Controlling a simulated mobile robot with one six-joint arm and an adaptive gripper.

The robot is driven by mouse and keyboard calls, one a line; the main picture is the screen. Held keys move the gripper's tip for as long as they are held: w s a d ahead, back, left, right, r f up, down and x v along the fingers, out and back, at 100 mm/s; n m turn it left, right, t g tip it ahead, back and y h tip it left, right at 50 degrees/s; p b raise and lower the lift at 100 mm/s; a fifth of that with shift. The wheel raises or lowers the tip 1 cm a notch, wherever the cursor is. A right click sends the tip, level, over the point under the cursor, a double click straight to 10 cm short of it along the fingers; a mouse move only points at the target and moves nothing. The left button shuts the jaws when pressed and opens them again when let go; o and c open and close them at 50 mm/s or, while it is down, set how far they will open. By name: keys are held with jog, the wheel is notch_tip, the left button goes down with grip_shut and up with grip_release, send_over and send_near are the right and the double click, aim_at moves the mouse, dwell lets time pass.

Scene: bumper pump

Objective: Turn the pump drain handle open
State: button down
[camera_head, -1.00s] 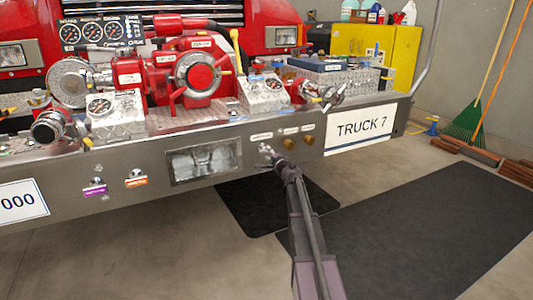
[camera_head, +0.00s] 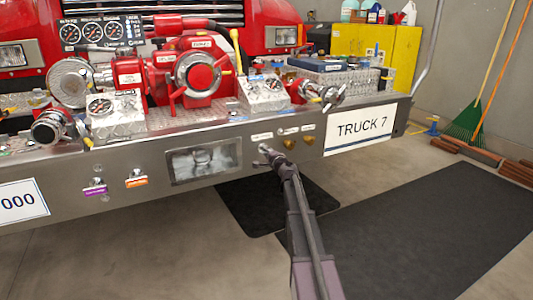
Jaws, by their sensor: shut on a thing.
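My gripper (camera_head: 266,152) is at the front face of the truck's grey bumper (camera_head: 105,212), just right of the rectangular lamp recess. It is shut on a small metal handle below a small white label (camera_head: 262,136). I take this for the pump drain handle; the label is too small to read. My gripper and arm hide most of the handle, so its angle cannot be told. The red pump (camera_head: 190,73) sits above on the bumper.
Two brass-coloured fittings (camera_head: 289,143) are close to the right of my gripper. Purple (camera_head: 95,189) and orange (camera_head: 136,180) tagged handles are on the left of the bumper. A TRUCK 7 sign (camera_head: 362,129) is at the right. Dark mats (camera_head: 430,230) lie on the clear floor.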

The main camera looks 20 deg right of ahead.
jog(key=shift+n, duration=2.4)
jog(key=c, duration=0.7)
grip_release()
jog(key=shift+s+d, duration=0.15)
jog(key=shift+s, duration=2.85)
jog(key=shift+s+d, duration=0.1)
jog(key=shift+s, duration=2.9)
